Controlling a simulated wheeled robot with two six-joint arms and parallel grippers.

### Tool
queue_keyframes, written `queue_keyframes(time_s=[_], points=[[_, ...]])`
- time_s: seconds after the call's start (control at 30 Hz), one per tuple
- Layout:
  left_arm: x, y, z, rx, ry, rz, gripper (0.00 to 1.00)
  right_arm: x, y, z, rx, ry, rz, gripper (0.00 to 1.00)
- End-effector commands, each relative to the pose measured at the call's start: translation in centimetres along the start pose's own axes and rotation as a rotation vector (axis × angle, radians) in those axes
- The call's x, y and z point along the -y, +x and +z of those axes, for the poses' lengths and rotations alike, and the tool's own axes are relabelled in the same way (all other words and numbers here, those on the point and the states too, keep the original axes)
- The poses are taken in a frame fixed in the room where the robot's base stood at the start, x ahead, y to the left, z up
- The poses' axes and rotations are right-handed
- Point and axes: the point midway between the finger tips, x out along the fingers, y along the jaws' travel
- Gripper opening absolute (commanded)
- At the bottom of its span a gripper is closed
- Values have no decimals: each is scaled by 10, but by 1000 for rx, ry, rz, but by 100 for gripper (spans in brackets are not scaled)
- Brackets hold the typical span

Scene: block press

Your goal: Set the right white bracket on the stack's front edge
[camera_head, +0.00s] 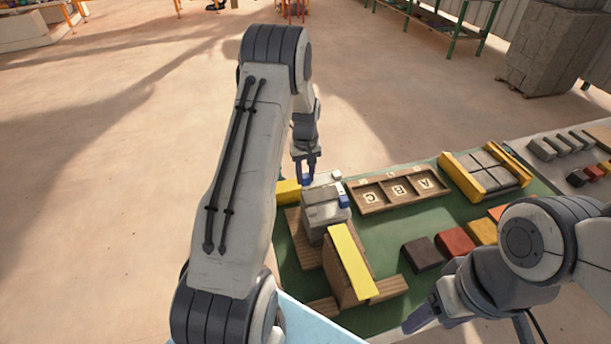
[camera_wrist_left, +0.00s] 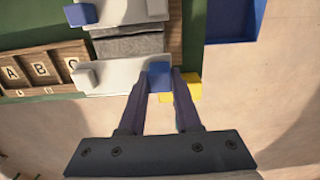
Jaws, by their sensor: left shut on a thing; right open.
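The grey block stack (camera_head: 322,213) stands on the green mat; it also shows in the left wrist view (camera_wrist_left: 128,45). One white bracket (camera_wrist_left: 112,76) lies along the stack's far edge, with a white tab at one end and a blue tab (camera_wrist_left: 159,77) at the other. My left gripper (camera_wrist_left: 160,73) is shut on the blue tab; in the head view it (camera_head: 307,178) is at the stack's far left corner. Another white bracket (camera_wrist_left: 125,12) with a blue tab (camera_head: 343,201) lies across the stack's near side. My right gripper (camera_head: 420,318) is open and empty, low at the right.
A yellow-topped wooden piece (camera_head: 351,262) stands in front of the stack. A lettered wooden tray (camera_head: 372,211) is to its right, with a yellow-sided press (camera_head: 460,178) beyond. Loose dark, red and yellow blocks (camera_head: 455,241) lie nearby. A light blue tray edge (camera_head: 310,318) is at the front.

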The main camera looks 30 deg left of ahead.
Motion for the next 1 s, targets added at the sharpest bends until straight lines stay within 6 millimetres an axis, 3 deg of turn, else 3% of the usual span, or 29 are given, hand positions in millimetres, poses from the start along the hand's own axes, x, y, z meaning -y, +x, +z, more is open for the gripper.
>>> queue_keyframes(time_s=[0.5, 1.0], points=[[1, 40, -1, -1, -2, 1, 0, -2, 28, 2, 0, 5, 0, 67], [1, 44, -1, -1, -2, 0, 0, -2, 30, 2, 0, 5, 0, 67]])
